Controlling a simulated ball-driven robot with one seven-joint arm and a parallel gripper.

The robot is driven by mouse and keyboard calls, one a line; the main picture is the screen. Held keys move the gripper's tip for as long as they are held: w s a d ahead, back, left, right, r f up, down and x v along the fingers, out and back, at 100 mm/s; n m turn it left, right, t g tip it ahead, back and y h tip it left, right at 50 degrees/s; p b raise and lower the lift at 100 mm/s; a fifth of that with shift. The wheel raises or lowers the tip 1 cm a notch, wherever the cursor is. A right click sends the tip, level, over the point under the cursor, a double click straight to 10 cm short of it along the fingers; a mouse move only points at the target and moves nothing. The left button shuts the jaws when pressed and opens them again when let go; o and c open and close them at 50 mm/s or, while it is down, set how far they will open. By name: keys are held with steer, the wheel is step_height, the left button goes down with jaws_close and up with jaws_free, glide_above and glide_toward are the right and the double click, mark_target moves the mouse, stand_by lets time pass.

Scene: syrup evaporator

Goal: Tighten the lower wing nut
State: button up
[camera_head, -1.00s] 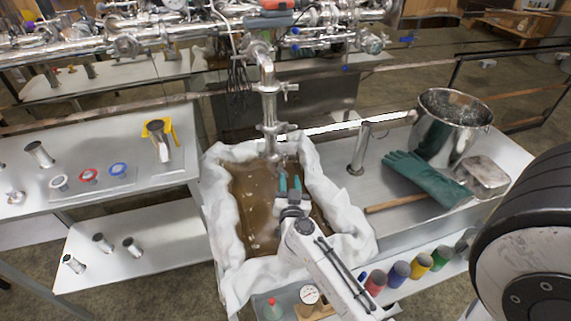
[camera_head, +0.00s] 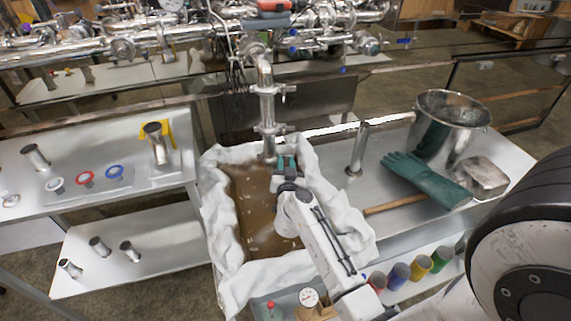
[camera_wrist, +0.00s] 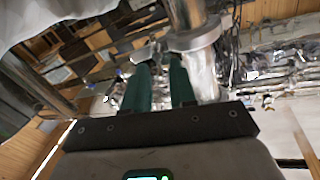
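A vertical steel pipe (camera_head: 266,108) hangs over the basin and carries two clamps. The upper clamp's wing nut (camera_head: 290,88) points right. The lower clamp's wing nut (camera_head: 284,128) is small and sits on the right of the lower joint. My gripper (camera_head: 286,162) has teal fingers and is just below and right of the lower clamp. In the wrist view the fingers (camera_wrist: 160,78) are apart with nothing seen between them. The clamp (camera_wrist: 196,38) and a wing-shaped metal piece (camera_wrist: 147,52) lie just beyond the fingertips; contact cannot be told.
The basin (camera_head: 247,215), lined with white cloth, holds brown liquid below my gripper. On the right counter are a short upright pipe (camera_head: 357,150), green gloves (camera_head: 425,178) and a steel bucket (camera_head: 445,125). A side table (camera_head: 100,160) with fittings stands left.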

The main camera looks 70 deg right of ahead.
jaws_close()
